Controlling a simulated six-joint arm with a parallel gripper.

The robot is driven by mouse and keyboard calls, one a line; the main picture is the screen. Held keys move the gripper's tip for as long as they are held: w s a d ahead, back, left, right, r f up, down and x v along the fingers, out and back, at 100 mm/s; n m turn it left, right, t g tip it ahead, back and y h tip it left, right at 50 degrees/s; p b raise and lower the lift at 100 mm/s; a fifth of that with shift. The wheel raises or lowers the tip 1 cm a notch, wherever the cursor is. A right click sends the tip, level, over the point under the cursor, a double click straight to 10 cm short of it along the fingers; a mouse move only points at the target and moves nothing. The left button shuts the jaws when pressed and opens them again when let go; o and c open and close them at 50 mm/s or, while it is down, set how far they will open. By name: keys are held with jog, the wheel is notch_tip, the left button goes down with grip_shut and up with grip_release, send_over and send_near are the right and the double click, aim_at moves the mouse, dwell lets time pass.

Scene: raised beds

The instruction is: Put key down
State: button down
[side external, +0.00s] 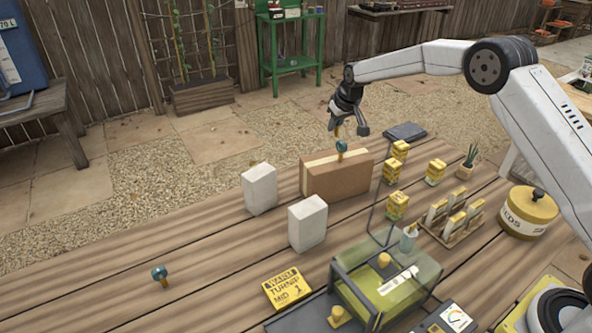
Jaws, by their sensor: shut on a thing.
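My gripper (347,130) hangs above the brown box (335,180), pointing down. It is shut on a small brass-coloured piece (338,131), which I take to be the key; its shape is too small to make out.
Two white blocks (259,188) (307,223) stand left of and in front of the box. Several yellow stacks (397,206), a wooden rack (450,237), a seed tin (528,213) and a green clear case (385,293) crowd the right. The table's left (100,270) is mostly clear.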

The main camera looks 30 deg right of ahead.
aim_at(337, 136)
jog(key=shift+f, duration=1)
jog(key=shift+f, duration=0.1)
jog(key=shift+f, duration=1.75)
jog(key=shift+f, duration=0.15)
jog(key=c, duration=0.6)
grip_release()
jog(key=v, duration=1.2)
jog(key=shift+s, duration=0.1)
